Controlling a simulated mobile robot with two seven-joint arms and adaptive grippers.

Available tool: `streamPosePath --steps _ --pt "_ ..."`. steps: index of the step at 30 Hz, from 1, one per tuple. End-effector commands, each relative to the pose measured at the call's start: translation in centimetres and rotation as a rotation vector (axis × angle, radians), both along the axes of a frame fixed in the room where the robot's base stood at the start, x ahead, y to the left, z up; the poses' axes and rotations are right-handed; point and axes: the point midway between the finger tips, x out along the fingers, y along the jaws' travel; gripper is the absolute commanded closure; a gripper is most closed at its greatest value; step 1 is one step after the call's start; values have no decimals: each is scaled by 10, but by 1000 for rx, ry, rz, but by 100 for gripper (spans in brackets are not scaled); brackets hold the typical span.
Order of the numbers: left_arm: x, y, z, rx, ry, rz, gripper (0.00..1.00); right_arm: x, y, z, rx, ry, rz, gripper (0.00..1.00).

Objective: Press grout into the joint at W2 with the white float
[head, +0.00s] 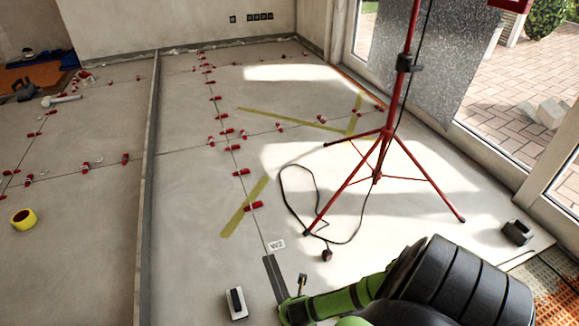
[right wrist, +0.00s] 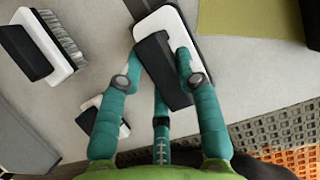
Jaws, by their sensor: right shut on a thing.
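The white float (right wrist: 172,22) with a black handle (right wrist: 158,62) is between the teal fingers of my right gripper (right wrist: 160,60), which is shut on it. In the head view my right gripper (head: 291,306) is low over the floor at the near end of a dark joint strip (head: 275,278). The float is hidden there. The W2 label (head: 276,245) lies flat just beyond that strip. In the right wrist view the dark strip (right wrist: 140,6) runs up to the float. Whether the float touches the floor I cannot tell. My left gripper is not in view.
A white block with a black handle (head: 236,304) lies left of the strip. A brush (right wrist: 62,45) shows in the right wrist view. A red tripod (head: 387,135) and black cable (head: 290,205) stand beyond. Red levelling clips (head: 240,172) dot the joints. A yellow tape roll (head: 23,219) lies left.

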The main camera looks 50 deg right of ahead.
Motion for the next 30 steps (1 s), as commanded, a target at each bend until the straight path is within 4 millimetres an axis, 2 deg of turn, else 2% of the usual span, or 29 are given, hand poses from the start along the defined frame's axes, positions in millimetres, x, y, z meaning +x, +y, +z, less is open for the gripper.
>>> streamPosePath --steps 30 --pt "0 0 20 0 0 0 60 -37 20 -2 2 4 1 100"
